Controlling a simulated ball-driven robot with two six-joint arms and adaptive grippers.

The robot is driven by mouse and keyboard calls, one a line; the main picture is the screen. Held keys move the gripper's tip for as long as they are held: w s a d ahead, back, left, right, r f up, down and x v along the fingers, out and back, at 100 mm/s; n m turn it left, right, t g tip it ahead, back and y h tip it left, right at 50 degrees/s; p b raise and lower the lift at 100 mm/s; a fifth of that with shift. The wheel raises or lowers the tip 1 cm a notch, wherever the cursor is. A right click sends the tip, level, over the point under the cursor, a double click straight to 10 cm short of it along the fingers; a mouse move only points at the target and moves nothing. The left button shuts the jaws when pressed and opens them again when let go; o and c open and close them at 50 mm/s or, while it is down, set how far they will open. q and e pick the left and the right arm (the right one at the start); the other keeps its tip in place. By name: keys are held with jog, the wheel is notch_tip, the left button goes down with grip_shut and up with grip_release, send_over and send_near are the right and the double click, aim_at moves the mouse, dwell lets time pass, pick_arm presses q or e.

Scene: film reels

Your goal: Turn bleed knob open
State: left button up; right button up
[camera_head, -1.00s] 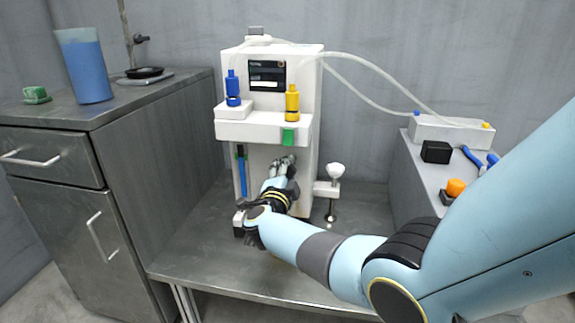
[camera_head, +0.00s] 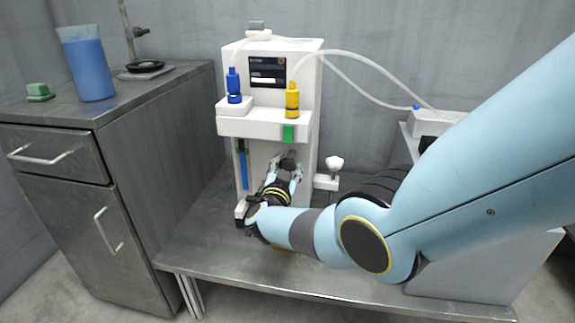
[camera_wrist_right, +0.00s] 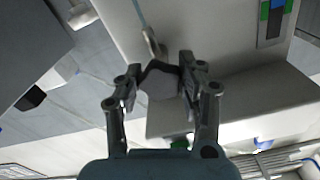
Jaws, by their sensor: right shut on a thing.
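The white machine (camera_head: 310,130) stands at the back of the metal bench. My right gripper (camera_head: 290,162) reaches its front face below the ledge. In the right wrist view, my right gripper (camera_wrist_right: 160,76) is shut on a dark and grey knob (camera_wrist_right: 161,86), with one finger on each side. I take this to be the bleed knob; the hand mostly hides it in the head view. A silver lever-like part (camera_wrist_right: 152,42) shows just beyond the fingertips. My left gripper is in neither view.
A blue bottle (camera_head: 234,84) and a yellow bottle (camera_head: 292,100) sit on the machine's ledge. A white-topped fitting (camera_head: 334,165) sticks out at its right. A metal cabinet (camera_head: 150,135) stands left; a grey block (camera_head: 480,270) is right.

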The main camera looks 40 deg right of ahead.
jog(key=shift+a+n, duration=0.1)
jog(key=shift+n, duration=0.4)
jog(key=shift+f, duration=0.1)
jog(key=o, duration=1.2)
jog(key=v, duration=1.2)
